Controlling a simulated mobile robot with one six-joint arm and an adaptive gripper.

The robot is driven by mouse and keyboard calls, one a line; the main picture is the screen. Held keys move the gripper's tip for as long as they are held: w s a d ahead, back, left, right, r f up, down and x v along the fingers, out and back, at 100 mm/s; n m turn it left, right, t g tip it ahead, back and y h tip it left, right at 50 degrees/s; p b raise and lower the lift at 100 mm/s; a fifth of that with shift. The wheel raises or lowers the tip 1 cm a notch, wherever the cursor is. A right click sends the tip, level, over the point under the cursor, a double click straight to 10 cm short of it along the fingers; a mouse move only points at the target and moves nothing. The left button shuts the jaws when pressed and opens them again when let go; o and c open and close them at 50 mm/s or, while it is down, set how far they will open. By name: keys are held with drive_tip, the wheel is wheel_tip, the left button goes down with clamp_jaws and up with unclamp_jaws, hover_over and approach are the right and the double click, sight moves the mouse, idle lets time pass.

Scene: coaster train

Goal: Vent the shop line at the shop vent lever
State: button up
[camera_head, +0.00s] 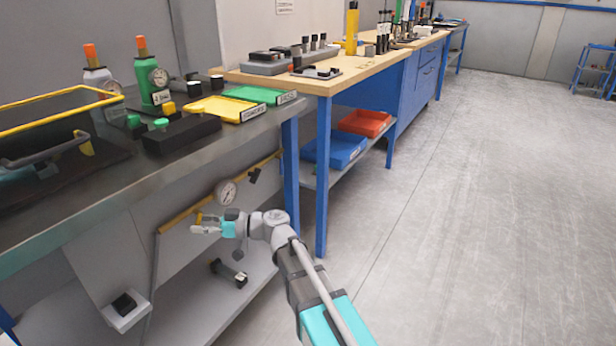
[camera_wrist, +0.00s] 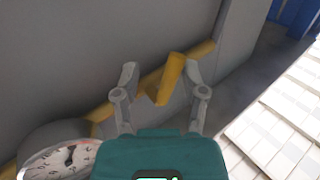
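A yellow lever (camera_wrist: 171,76) stands out from a yellow pipe (camera_wrist: 205,49) in the wrist view; I take it to be the shop vent lever. My gripper (camera_wrist: 161,72) is open, with one finger on each side of the lever. The lever is nearer the right finger, and I cannot tell whether they touch. In the head view my gripper (camera_head: 199,224) is in front of the grey panel under the bench, and a bit of yellow shows at its fingers.
A dark-handled fitting (camera_head: 254,176) sits on the pipe to the right. The steel bench (camera_head: 150,180) overhangs the panel. A lower shelf (camera_head: 200,305) holds a dark part (camera_head: 229,274). Blue table legs (camera_head: 321,180) stand to the right. The floor (camera_head: 480,200) beyond is clear.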

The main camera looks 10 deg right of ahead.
drive_tip(key=s+d+n, duration=0.1)
drive_tip(key=d, duration=1.3)
drive_tip(key=s+d+r+m+h+p, duration=0.3)
drive_tip(key=d+r+m+h+p, duration=0.2)
drive_tip(key=p, duration=1.1)
drive_tip(key=s+d+r+m+g+h+p, duration=0.1)
drive_tip(key=s+d+r+m+h+p, duration=0.3)
drive_tip(key=p, duration=1.2)
wheel_tip(320, 180, up, 5)
drive_tip(key=d+m+h, duration=0.2)
drive_tip(key=h, duration=0.2)
drive_tip(key=shift+s+d+r+m+g+h, duration=0.15)
drive_tip(key=shift+s+d+m+g+h, duration=0.15)
drive_tip(key=shift+h, duration=0.1)
drive_tip(key=s+d+f+m+h, duration=0.1)
drive_tip(key=d+m+h, duration=0.3)
drive_tip(key=d, duration=0.4)
drive_tip(key=shift+s+f+m+h, duration=0.4)
drive_tip(key=shift+s+h, duration=0.1)
drive_tip(key=shift+s, duration=0.35)
